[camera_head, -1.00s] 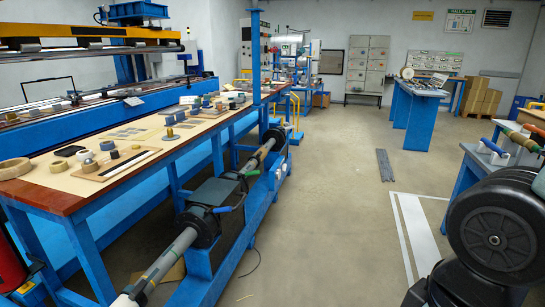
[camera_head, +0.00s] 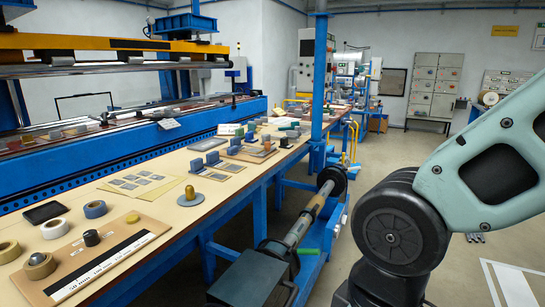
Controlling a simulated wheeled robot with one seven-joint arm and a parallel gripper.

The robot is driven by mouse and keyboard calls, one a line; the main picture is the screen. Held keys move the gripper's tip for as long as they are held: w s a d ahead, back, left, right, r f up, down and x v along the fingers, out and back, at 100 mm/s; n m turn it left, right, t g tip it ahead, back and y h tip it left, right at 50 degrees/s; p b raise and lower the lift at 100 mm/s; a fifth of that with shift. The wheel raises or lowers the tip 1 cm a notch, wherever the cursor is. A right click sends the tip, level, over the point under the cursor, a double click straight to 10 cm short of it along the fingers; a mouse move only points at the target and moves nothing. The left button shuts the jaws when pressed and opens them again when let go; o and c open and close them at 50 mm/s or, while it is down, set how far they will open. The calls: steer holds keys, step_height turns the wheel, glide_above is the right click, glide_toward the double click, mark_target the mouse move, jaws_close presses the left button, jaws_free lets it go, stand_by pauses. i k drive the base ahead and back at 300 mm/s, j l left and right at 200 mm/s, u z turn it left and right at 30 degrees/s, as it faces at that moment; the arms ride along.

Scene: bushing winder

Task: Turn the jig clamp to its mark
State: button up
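I cannot tell for certain which thing is the jig clamp. On the long workbench (camera_head: 150,205) at left, a tan board (camera_head: 118,240) carries a black knob (camera_head: 91,238), a small yellow disc (camera_head: 133,218) and a black-and-white strip. A brass-coloured knob on a round base (camera_head: 190,197) stands farther along. Several small blue and grey blocks (camera_head: 213,158) sit on boards beyond it. No mark for the clamp can be made out. My gripper is out of view; only links of my arm show at right.
Tape rolls (camera_head: 55,228) and a black tray (camera_head: 45,212) lie at the near end of the bench. A shaft (camera_head: 300,228) with dark round flanges runs low along its front. A blue post (camera_head: 319,90) rises at the bench's edge. Open floor shows at right.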

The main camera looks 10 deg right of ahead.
mark_target(233, 151)
steer(key=i+l+u, duration=0.1)
steer(key=i+u, duration=0.35)
steer(key=i+l+u, duration=0.15)
steer(key=u, duration=0.3)
steer(key=i+l+u, duration=0.1)
steer(key=l+u, duration=0.3)
steer(key=i+l+u, duration=0.1)
steer(key=l, duration=0.4)
steer(key=i+l+u, duration=0.15)
steer(key=l, duration=0.4)
steer(key=i+l+u, duration=0.1)
steer(key=l, duration=0.45)
steer(key=i+l+u, duration=0.15)
steer(key=l, duration=1.15)
steer(key=i, duration=0.05)
